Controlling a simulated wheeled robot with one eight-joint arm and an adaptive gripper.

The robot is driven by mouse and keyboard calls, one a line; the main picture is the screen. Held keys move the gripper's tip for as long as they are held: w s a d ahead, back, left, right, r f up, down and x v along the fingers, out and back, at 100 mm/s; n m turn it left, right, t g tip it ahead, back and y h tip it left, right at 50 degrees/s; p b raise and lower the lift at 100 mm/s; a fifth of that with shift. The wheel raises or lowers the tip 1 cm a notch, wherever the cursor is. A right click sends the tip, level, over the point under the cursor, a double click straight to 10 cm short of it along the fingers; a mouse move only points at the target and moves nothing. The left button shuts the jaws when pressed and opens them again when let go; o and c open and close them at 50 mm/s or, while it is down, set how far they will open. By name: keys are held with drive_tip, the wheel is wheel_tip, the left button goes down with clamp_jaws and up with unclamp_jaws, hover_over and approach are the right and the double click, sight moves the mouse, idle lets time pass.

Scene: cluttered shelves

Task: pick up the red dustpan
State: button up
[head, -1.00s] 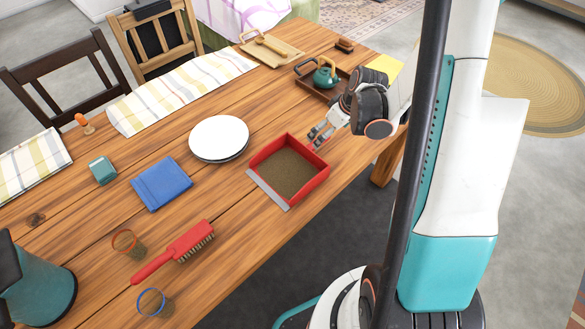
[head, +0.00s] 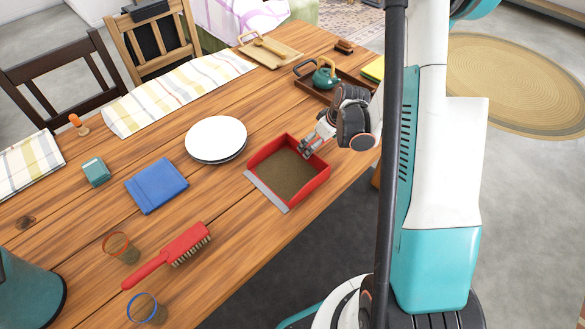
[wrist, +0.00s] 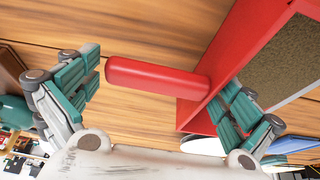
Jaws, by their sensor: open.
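The red dustpan (head: 316,185) lies on the wooden table, with a grey front lip and a brown inside. In the wrist view its red handle (wrist: 150,77) sticks out from the pan wall (wrist: 235,50). My gripper (head: 311,147) is at the pan's far right rim in the head view. In the wrist view my gripper (wrist: 163,80) is open, with one teal-padded finger past the handle's free end and the other near the pan wall. The handle shows between the fingers and is not clasped. In the head view the handle is hidden by my gripper.
A white plate stack (head: 216,138) stands left of the dustpan. A red brush (head: 170,255), a blue cloth (head: 156,185) and two glasses lie nearer the left. A tray (head: 318,95) with a teal teapot (head: 326,73) is behind my gripper. Bare table lies in front of the dustpan.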

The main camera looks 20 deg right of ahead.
drive_tip(key=c, duration=1.2)
drive_tip(key=shift+o, duration=0.2)
drive_tip(key=shift+r, duration=0.15)
